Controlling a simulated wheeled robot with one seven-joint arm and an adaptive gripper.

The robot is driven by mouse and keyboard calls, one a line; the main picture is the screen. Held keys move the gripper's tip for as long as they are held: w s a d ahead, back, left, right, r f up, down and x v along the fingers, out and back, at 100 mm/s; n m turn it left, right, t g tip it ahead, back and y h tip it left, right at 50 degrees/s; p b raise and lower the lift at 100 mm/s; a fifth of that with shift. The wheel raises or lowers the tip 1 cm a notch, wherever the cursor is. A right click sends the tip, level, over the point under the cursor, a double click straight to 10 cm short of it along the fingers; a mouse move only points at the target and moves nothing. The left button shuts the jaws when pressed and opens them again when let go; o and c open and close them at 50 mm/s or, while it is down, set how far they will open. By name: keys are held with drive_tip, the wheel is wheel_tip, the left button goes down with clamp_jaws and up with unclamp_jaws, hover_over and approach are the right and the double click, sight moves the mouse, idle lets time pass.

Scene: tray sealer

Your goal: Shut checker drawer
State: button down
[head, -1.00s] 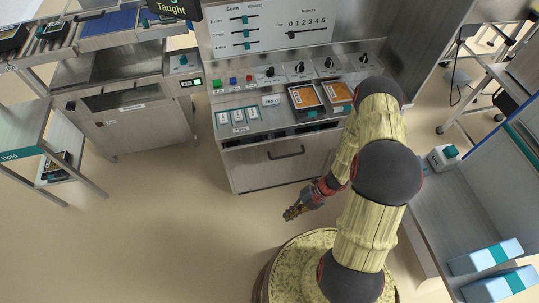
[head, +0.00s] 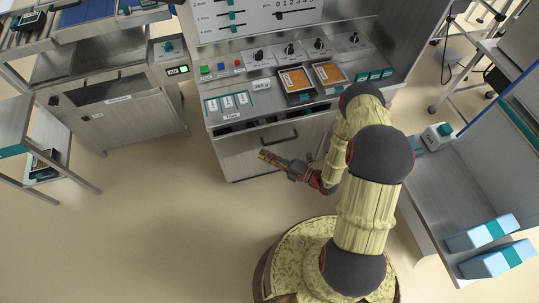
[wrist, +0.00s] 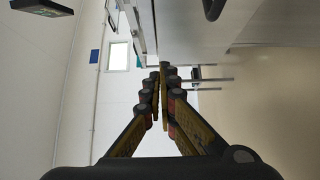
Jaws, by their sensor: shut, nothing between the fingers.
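The grey metal drawer front (head: 240,153) is set under the bench with the sliders and dials, and has a dark bar handle (head: 279,137). From this angle I cannot tell how far the drawer stands out. My gripper (head: 263,154) is shut and empty, in front of the drawer front and a little left of and below the handle in the head view. It points left, and any contact with the front cannot be made out. In the wrist view, the shut fingertips (wrist: 161,74) are at the centre, and a dark handle (wrist: 213,8) shows at the top edge.
A side table with blue boxes (head: 482,233) stands at the right. A metal cabinet (head: 125,115) stands at the left. The floor between is clear.

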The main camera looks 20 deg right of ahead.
sight(251, 131)
drive_tip(key=shift+w+a+b, duration=0.4)
drive_tip(key=shift+w+a, duration=0.35)
drive_tip(key=shift+w, duration=0.7)
drive_tip(key=shift+w+a+b, duration=0.4)
drive_tip(key=shift+w+a, duration=0.4)
drive_tip(key=shift+w, duration=0.6)
drive_tip(key=shift+w+a+b, duration=0.4)
drive_tip(key=shift+w+a, duration=0.35)
drive_tip(key=shift+w, duration=0.7)
drive_tip(key=w, duration=0.5)
drive_tip(key=shift+w+b, duration=0.15)
drive_tip(key=shift+b, duration=0.2)
drive_tip(key=shift+r, duration=0.1)
drive_tip(key=shift+d, duration=0.1)
